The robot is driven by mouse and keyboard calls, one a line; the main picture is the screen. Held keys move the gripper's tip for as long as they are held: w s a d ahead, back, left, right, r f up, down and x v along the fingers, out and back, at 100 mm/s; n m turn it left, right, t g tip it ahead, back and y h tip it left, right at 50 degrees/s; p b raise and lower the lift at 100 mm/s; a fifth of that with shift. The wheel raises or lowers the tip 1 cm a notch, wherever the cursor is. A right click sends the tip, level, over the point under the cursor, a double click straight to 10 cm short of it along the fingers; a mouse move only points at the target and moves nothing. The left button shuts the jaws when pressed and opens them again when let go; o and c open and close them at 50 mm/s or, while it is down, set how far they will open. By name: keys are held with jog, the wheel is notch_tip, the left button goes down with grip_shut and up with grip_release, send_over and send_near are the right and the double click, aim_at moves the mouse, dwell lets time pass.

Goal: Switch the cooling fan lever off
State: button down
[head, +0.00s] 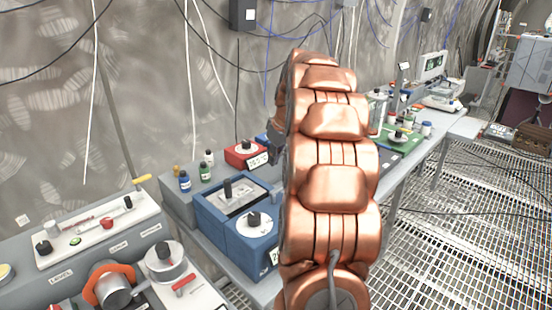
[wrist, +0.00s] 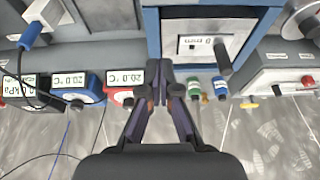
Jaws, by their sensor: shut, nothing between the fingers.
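My gripper (wrist: 159,84) is shut and empty in the wrist view, its fingertips in front of the bench devices. In the head view my copper arm hides most of it. A blue box (head: 213,222) has a pale top plate with an upright black lever (head: 228,189); its lever also shows in the wrist view (wrist: 221,58), right of my fingertips and apart from them. I cannot read which is the cooling fan lever.
Small bottles (head: 206,172) stand behind the blue box. A red device with a display (head: 246,153) is beside my arm. A pot-like metal part (head: 165,262) and an orange-ringed cylinder (head: 110,285) sit front left. Cables hang along the wall. The grating floor (head: 470,220) is open at right.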

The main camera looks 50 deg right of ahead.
jog(key=shift+s+f+p, duration=0.25)
jog(key=shift+f+p, duration=0.35)
jog(key=shift+f, duration=0.6)
jog(key=shift+s+f+p, duration=0.2)
jog(key=shift+f+p, duration=0.35)
jog(key=shift+f, duration=0.65)
jog(key=shift+s+f+p, duration=0.25)
jog(key=shift+f+p, duration=0.35)
jog(key=shift+f, duration=0.6)
